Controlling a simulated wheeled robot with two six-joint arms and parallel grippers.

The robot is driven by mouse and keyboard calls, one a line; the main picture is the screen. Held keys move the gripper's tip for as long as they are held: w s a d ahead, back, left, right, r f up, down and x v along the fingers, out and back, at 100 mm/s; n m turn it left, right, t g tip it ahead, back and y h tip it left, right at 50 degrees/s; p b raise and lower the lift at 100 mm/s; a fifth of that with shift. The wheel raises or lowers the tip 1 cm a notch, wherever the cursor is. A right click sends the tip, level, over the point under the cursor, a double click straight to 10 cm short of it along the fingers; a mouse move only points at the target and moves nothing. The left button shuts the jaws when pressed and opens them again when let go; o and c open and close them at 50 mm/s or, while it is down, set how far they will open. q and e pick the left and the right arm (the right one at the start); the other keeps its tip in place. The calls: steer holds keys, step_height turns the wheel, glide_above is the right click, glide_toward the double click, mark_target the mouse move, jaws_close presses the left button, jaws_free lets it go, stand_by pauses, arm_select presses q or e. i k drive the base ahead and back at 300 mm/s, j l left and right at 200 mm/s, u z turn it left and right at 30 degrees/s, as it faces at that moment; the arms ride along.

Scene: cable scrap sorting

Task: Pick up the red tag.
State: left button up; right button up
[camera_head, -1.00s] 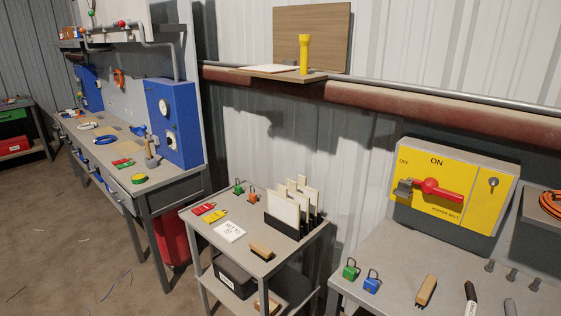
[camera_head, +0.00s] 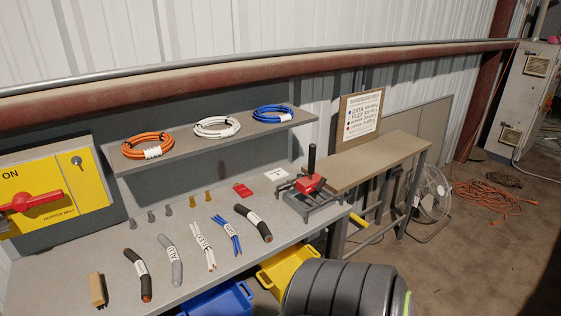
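A small flat red piece (camera_head: 243,190) lies on the grey workbench (camera_head: 75,260), left of a red-and-black bench device (camera_head: 311,185). It is too small to tell whether it is a tag. The cart that held a flat red tag a second ago is out of view. Neither of my grippers is in view.
Several cable pieces (camera_head: 201,245) lie across the bench, with a wooden-handled brush (camera_head: 97,289) at the left. Coils sit on a shelf (camera_head: 190,146) above. A yellow bin (camera_head: 288,268), blue bin (camera_head: 222,301) and dark ribbed object (camera_head: 345,290) stand in front. Floor at right has cables.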

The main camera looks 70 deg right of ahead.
mark_target(243, 191)
steer(key=z, duration=1.95)
steer(key=i, duration=0.1)
steer(key=l+u, duration=0.05)
